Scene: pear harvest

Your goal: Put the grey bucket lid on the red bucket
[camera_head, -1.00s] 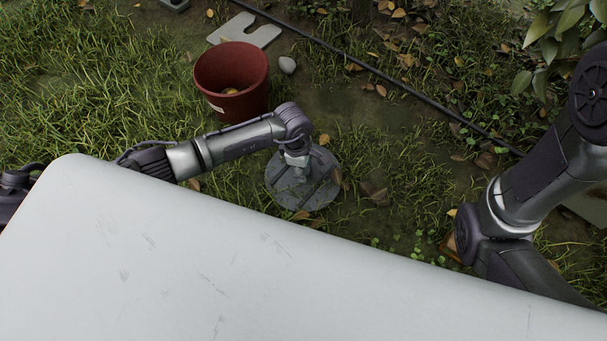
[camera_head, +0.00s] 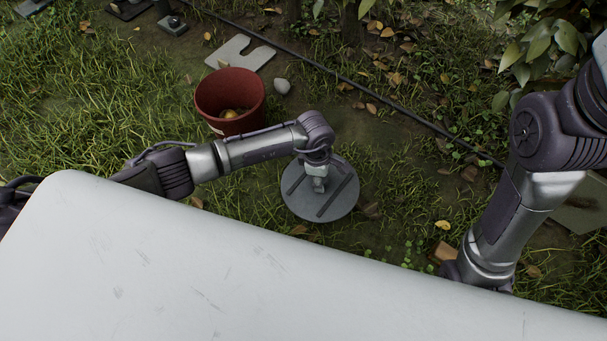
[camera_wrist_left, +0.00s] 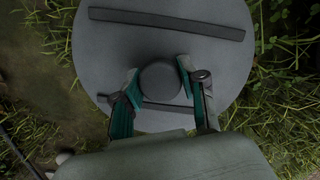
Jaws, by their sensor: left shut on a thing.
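The grey bucket lid (camera_head: 336,204) is a round disc with dark strips and a knob; it also fills much of the left wrist view (camera_wrist_left: 205,52). My left gripper (camera_head: 319,186) is shut on the lid's dark round knob (camera_wrist_left: 160,82), with a teal-padded finger on each side of it. The lid looks roughly level, and its height above the grass is hard to judge. The red bucket (camera_head: 230,112) stands open and upright, left of and behind the lid. My right arm shows at the right, but its gripper is out of view.
Several yellowish fruits (camera_head: 230,113) lie inside the bucket. A grey notched slab (camera_head: 240,54) and a pale stone (camera_head: 282,86) lie close behind it. A black hose (camera_head: 370,98) runs diagonally across the ground. Leafy branches (camera_head: 540,45) hang at the upper right.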

